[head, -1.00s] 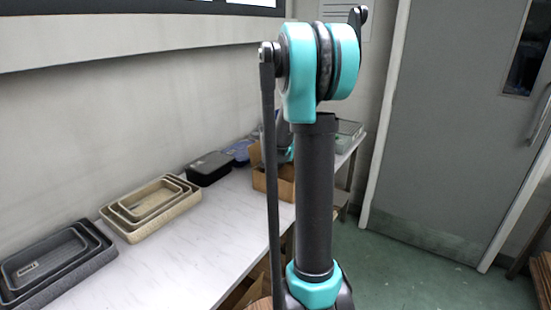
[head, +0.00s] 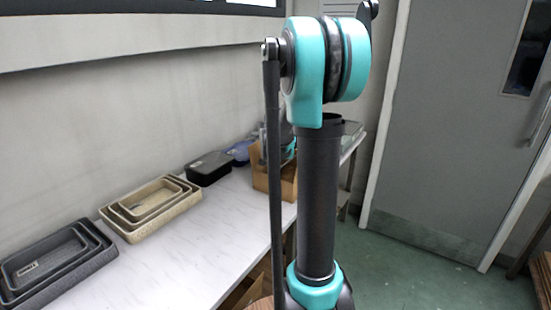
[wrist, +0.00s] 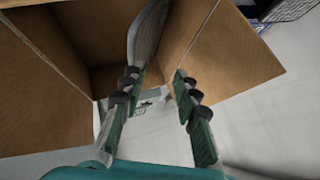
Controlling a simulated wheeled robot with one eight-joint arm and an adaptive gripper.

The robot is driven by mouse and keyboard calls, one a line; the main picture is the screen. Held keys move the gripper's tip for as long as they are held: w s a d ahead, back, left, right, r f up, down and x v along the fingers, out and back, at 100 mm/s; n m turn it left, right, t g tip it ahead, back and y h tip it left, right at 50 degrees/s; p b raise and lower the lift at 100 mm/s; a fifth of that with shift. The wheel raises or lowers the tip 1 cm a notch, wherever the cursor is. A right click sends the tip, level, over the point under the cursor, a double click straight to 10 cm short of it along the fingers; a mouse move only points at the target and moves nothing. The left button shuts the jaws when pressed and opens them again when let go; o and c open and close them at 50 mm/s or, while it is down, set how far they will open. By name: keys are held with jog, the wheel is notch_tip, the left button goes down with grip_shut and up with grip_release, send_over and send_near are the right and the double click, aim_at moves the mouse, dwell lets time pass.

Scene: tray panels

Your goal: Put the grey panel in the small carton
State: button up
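The small carton (head: 260,179) is an open brown box on the white table, partly hidden behind my arm. In the wrist view its brown walls and flaps (wrist: 230,55) surround the far part of the picture. The grey panel (wrist: 150,28) shows there as a narrow, tilted grey shape at the carton's opening, its near end at my left fingertip. My gripper (wrist: 155,80) has its fingers apart, with a clear gap between the panel and the right finger. The panel's far end is cut off by the picture edge.
Nested beige trays (head: 113,221) and dark grey trays (head: 18,299) stand along the wall on the left. The front of the white table (head: 190,250) is clear.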

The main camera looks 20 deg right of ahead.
jog(key=v, duration=0.9)
jog(key=shift+r, duration=0.2)
jog(key=shift+s+a, duration=0.1)
jog(key=shift+s, duration=0.1)
dwell(0.4)
jog(key=s+a+f+n+g+y, duration=0.1)
jog(key=s+a+f+n, duration=0.2)
jog(key=s+f, duration=0.3)
jog(key=s+a+f+n+g+y, duration=0.1)
jog(key=s+a+f+n, duration=0.3)
jog(key=s, duration=0.9)
jog(key=s+a+f+n+g+y, duration=0.1)
jog(key=s+a+f+n, duration=0.3)
jog(key=s+f, duration=0.4)
jog(key=shift+s+f+n+g, duration=0.3)
jog(key=shift+s+n+g, duration=0.2)
jog(key=shift+s, duration=0.2)
jog(key=shift+c, duration=0.5)
